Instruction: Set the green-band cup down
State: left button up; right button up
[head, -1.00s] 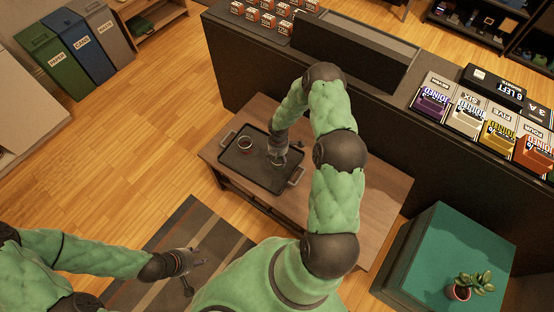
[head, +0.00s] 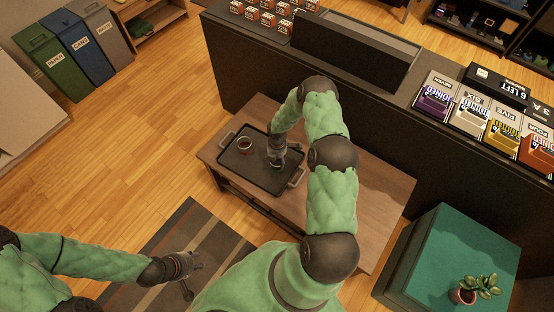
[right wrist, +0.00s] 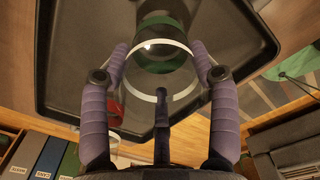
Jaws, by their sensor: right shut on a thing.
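The green-band cup (right wrist: 160,62) is clear with a pale rim and shows between the two purple fingers of my right gripper (right wrist: 160,75) in the right wrist view. That gripper is shut on it. In the head view my right gripper (head: 276,162) is over the right part of the dark tray (head: 262,184), and hides most of the cup. I cannot tell whether the cup's base touches the tray. A red-band cup (head: 245,147) stands on the tray to the left. My left gripper (head: 196,272) is open and empty above the striped rug.
The tray lies on a wooden table (head: 345,200), which has bare room to the right. A long dark counter (head: 380,125) with boxes stands behind it. A green box-shaped stand (head: 450,250) with a potted plant (head: 470,290) is at the lower right.

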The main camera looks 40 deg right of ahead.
jog(key=shift+f, duration=0.2)
jog(key=o, duration=1.2)
jog(key=shift+r, duration=0.15)
